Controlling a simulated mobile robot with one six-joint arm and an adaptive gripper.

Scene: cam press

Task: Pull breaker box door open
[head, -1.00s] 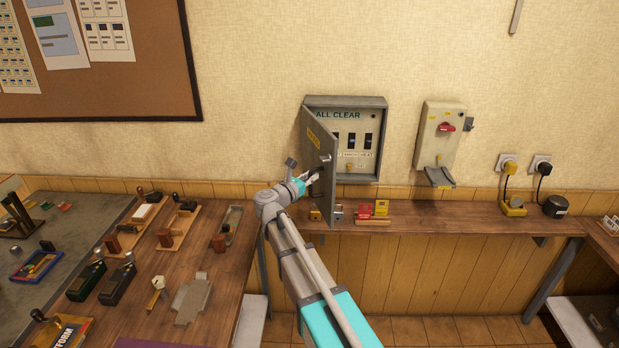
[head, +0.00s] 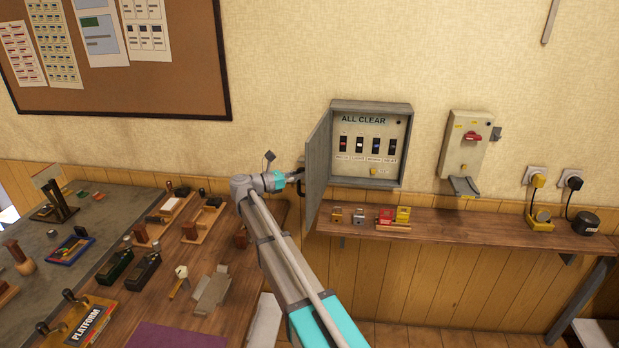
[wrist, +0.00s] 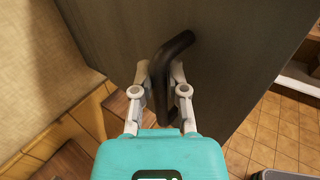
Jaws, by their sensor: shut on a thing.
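The grey breaker box (head: 400,148) is mounted on the wall with "ALL CLEAR" inside and a row of several switches. Its door (head: 319,172) is hinged at the left and stands wide open, seen nearly edge-on in the head view. In the wrist view the door's grey face (wrist: 235,60) fills most of the picture, with a dark curved handle (wrist: 177,47) on it. My gripper (wrist: 165,80) has a finger on each side of this handle and is shut on it. In the head view my gripper (head: 297,176) is at the door's left side, its fingertips hard to make out.
A wooden shelf (head: 470,228) below the box holds small red and yellow blocks (head: 394,215) and padlock-like items. A red-handled switch box (head: 467,145) hangs to the right. A workbench with several tools (head: 150,262) lies at the left.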

